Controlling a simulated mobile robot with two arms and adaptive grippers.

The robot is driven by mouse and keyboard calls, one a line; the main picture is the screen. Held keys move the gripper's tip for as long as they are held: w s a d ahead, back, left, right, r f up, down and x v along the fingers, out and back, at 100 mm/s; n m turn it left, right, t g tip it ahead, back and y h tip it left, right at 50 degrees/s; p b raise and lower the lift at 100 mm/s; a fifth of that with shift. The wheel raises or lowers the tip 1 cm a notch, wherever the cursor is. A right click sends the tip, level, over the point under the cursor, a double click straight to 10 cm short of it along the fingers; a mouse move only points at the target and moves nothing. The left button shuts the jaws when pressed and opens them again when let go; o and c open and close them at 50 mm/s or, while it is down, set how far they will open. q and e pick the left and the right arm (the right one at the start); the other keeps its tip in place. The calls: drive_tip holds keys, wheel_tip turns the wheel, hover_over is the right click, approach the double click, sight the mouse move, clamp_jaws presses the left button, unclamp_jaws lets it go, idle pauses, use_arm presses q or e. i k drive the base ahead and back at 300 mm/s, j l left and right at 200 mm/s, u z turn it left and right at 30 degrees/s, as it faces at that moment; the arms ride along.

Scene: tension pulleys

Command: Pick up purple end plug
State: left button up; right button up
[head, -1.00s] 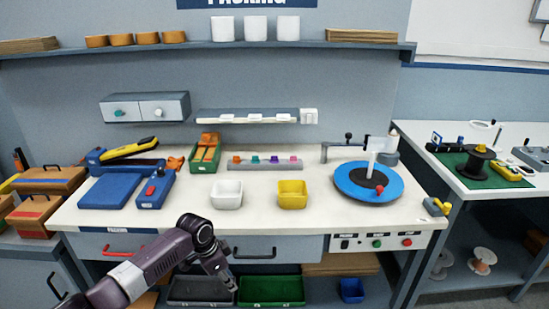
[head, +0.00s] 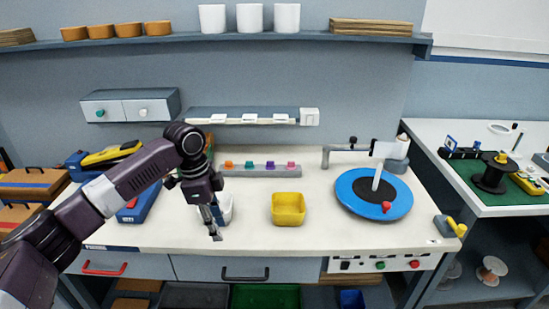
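The purple end plug (head: 270,165) is a small piece standing in a grey rack (head: 262,172) at the back of the bench. It is in a row with an orange plug (head: 228,164), a teal plug (head: 249,164) and a pink plug (head: 291,165). My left gripper (head: 215,232) points down in front of the white bin, left of and nearer than the purple plug, and apart from it. Its fingers look close together and I see nothing held, but their opening is unclear. My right gripper is out of view.
The white bin (head: 227,208) is partly hidden by my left gripper. A yellow bin (head: 288,209) stands in front of the rack. A blue turntable (head: 352,193) with an upright post is to the right. A low shelf (head: 240,116) overhangs behind the rack.

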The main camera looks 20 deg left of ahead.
sight(270, 166)
drive_tip(key=i, duration=1.5)
